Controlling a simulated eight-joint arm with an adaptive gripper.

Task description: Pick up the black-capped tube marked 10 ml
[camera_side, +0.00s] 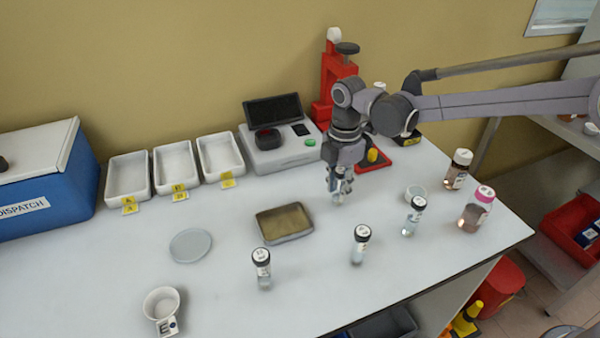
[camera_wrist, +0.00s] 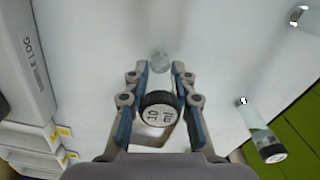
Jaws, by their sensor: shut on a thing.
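My gripper (camera_side: 340,182) is shut on a black-capped tube (camera_side: 338,197). The tube is roughly upright between the fingers and mostly hidden by them. In the wrist view my gripper (camera_wrist: 160,72) has a finger on each side of the black cap (camera_wrist: 158,108). The cap's white label appears to read 10 ml, turned in the picture. I cannot tell whether the tube's bottom touches the table. Other black-capped tubes stand at the front left (camera_side: 262,268), front middle (camera_side: 360,246) and right (camera_side: 412,217); their marks are too small to read.
A pink-capped jar (camera_side: 474,212) and a brown bottle (camera_side: 456,172) stand at the right, near a small dish (camera_side: 416,191). A shallow tray (camera_side: 284,237) is left of my gripper. White trays (camera_side: 174,169), a grey device (camera_side: 282,155) and a red stand (camera_side: 332,82) line the back.

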